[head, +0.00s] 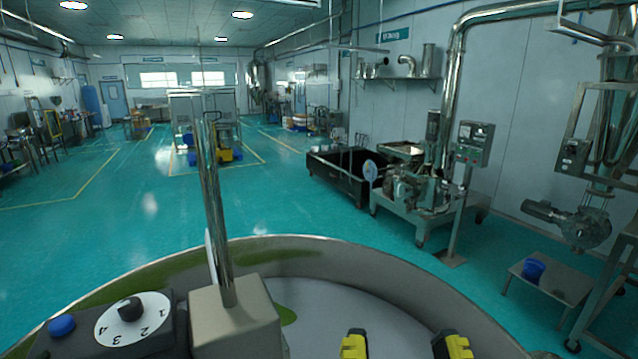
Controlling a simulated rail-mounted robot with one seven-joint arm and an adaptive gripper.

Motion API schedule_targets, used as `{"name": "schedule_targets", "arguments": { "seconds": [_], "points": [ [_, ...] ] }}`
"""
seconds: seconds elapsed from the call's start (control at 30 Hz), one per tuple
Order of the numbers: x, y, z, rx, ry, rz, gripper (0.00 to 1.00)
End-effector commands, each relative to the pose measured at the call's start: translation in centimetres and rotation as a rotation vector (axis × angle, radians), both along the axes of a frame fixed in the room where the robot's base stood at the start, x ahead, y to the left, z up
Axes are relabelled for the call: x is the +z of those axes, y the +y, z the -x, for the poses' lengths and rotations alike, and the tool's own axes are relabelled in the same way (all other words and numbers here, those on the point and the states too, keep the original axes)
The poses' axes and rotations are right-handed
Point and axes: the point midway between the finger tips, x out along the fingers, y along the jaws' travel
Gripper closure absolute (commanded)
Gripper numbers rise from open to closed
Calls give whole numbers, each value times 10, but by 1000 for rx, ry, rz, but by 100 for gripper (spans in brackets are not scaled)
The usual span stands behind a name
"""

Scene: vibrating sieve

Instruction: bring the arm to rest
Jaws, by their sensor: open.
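My gripper (403,346) shows at the bottom edge of the head view, right of centre. Its two yellow and black fingertips are apart, with nothing between them. They are seen over the inside of the large round metal sieve pan (390,262). The rest of my arm is out of view. I cannot tell how high the fingertips are above the pan's pale floor (325,300).
A control box with a numbered dial (132,310) and a blue button (62,326) stands at the lower left. A metal post (213,200) rises beside it. Steel machinery (420,190) and a low table (548,282) with a blue container (534,269) stand right.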

Motion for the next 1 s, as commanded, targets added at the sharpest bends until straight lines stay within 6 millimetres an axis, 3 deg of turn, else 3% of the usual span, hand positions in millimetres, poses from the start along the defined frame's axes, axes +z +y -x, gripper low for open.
{"name": "schedule_targets", "arguments": {
  "seconds": [0.33,0.47,0.57,1.0],
  "points": [
    [119,0,-3,-13,8,32,40],
    [153,0,-4,-12,9,27,40],
    [162,0,-4,-12,10,25,40],
    [158,0,-4,-11,9,24,40]
  ]
}}
